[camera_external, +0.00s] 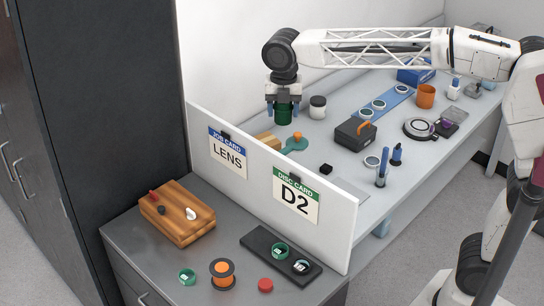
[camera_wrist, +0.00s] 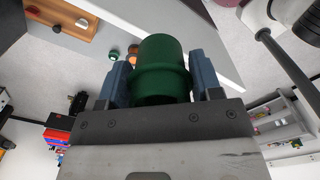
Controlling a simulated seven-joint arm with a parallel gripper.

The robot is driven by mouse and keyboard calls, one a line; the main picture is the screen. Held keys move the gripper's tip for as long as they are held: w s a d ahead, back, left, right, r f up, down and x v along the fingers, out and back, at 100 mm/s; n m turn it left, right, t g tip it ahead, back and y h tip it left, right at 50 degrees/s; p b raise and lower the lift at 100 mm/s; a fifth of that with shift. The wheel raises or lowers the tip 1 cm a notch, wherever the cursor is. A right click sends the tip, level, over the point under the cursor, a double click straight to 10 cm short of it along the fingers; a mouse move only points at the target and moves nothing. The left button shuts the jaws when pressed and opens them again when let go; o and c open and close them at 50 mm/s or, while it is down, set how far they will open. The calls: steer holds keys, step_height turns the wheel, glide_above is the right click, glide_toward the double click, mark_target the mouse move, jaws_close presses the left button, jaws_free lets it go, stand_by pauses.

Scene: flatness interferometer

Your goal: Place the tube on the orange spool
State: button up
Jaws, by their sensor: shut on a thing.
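The tube (camera_external: 283,109) is a dark green cylinder held by my gripper (camera_external: 283,100), above the back left of the light bench, beyond the white divider. In the wrist view the tube (camera_wrist: 161,70) sits between the two blue-grey fingers (camera_wrist: 160,82), which press on its sides. The orange spool (camera_external: 222,273) has dark flanges and stands on the near grey cabinet top, well apart from the tube. A small orange shape beyond the tube in the wrist view may be the spool; it is too small to tell.
The white divider (camera_external: 334,222) with LENS and D2 cards separates the near cabinet from the bench. A white-lidded jar (camera_external: 318,107) stands right of my gripper.

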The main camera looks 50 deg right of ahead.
steer(key=s+a+n, duration=0.7)
steer(key=s+a, duration=1)
steer(key=a, duration=0.2)
step_height(320, 180, down, 26)
steer(key=shift+w+f, duration=0.1)
steer(key=shift+w, duration=0.05)
glide_above(221, 267)
steer(key=shift+f, duration=0.7)
steer(key=shift+f, duration=0.15)
steer(key=shift+f, duration=1.65)
steer(key=shift+f, duration=0.1)
